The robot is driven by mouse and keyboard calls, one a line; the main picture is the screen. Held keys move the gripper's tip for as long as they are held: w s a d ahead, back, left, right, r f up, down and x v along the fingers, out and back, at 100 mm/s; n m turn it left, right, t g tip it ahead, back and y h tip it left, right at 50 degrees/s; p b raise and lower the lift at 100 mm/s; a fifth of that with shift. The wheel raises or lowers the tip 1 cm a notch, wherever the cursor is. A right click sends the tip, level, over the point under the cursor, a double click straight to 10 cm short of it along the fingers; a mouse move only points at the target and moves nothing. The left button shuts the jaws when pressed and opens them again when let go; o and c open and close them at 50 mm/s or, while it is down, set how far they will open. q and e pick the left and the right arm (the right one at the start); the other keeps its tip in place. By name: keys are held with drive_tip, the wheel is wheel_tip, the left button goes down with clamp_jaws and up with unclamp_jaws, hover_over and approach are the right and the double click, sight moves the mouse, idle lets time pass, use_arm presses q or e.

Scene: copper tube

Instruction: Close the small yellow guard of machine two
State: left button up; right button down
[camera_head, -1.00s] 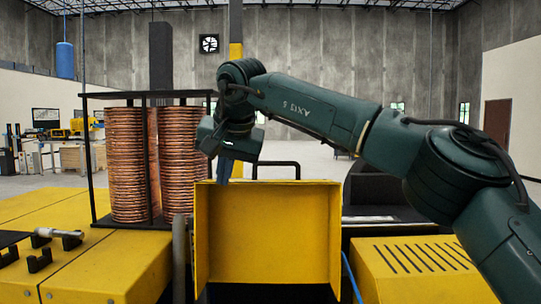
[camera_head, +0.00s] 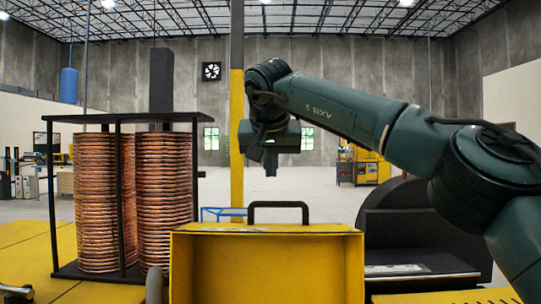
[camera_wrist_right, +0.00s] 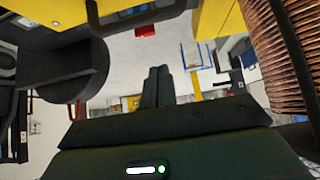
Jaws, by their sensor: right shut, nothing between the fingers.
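The yellow guard (camera_head: 266,265) is in the lower middle of the head view, an open-fronted box with its hollow side towards me. A black handle (camera_head: 278,206) stands up behind its top edge; a black bar handle (camera_wrist_right: 135,18) also shows at the top of the right wrist view, beside yellow surfaces. My right gripper (camera_head: 271,165) points down in the air above the guard, apart from it. In the right wrist view its fingers (camera_wrist_right: 157,85) are together with nothing between them. The lower part of the guard is cut off. My left gripper is not in view.
A black rack (camera_head: 119,190) of copper coils (camera_head: 100,205) stands to the left of the guard. A dark rounded housing (camera_head: 410,225) stands to the right. A yellow post (camera_head: 237,150) rises behind. Open floor lies beyond.

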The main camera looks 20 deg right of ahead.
drive_tip(key=f, duration=0.4)
drive_tip(key=shift+w+d+f+b, duration=0.1)
drive_tip(key=shift+w+f+b, duration=0.1)
drive_tip(key=shift+w+b, duration=0.2)
drive_tip(key=shift+s+f, duration=0.25)
drive_tip(key=shift+s, duration=0.25)
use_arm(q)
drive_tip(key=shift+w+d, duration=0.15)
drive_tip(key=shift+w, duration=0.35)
use_arm(e)
drive_tip(key=shift+a, duration=0.2)
drive_tip(key=shift+s, duration=0.1)
